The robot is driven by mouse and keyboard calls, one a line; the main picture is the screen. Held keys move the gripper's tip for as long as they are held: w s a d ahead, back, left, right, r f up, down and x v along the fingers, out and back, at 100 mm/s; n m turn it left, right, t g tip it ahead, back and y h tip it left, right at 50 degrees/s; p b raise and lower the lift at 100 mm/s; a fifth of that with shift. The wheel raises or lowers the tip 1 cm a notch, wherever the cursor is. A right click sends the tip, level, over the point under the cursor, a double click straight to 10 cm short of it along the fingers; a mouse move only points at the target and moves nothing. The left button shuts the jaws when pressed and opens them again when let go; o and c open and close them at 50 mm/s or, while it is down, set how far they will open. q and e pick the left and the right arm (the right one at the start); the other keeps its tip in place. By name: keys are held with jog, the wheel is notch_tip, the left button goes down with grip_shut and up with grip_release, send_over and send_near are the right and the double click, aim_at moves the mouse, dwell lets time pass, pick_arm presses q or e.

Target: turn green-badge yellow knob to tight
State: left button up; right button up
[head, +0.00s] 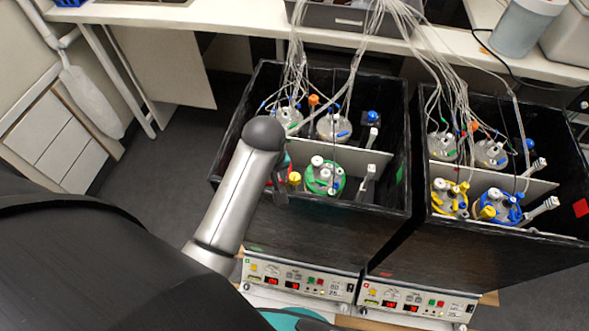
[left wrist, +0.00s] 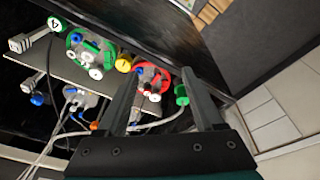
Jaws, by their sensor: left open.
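The yellow knob (head: 294,178) is in the left black box, between a vessel with a green ring (head: 325,177) and one with a red ring (head: 287,161). A green badge (head: 399,175) is on this box's right inner wall. My left gripper (head: 280,190) is at the box's front left, mostly hidden behind my arm. In the left wrist view its fingers (left wrist: 160,72) are open, apart around the view of the red-ringed vessel (left wrist: 152,82). The yellow knob (left wrist: 123,64) shows just left of the left fingertip. I cannot tell if they touch. My right gripper is not in view.
A second black box (head: 500,243) stands at the right, with a red badge (head: 581,207) and yellow knobs (head: 487,212). Tubes (head: 375,30) run from the bench above into both boxes. A green knob (left wrist: 181,93) is near the right finger. Control panels (head: 298,281) are below.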

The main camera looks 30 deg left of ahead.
aim_at(295, 177)
pick_arm(q)
jog(key=w+d+r+n+g+h, duration=0.15)
jog(key=w+r+n, duration=0.35)
jog(key=w+n, duration=0.5)
jog(key=shift+n, duration=0.3)
jog(key=f+b, duration=0.1)
jog(key=f, duration=0.4)
jog(key=f+b, duration=0.1)
jog(key=f, duration=0.4)
jog(key=s+f+b, duration=0.1)
jog(key=f+b, duration=0.1)
jog(key=f, duration=0.3)
jog(key=shift+d, duration=0.2)
jog(key=shift+c, duration=0.2)
grip_shut()
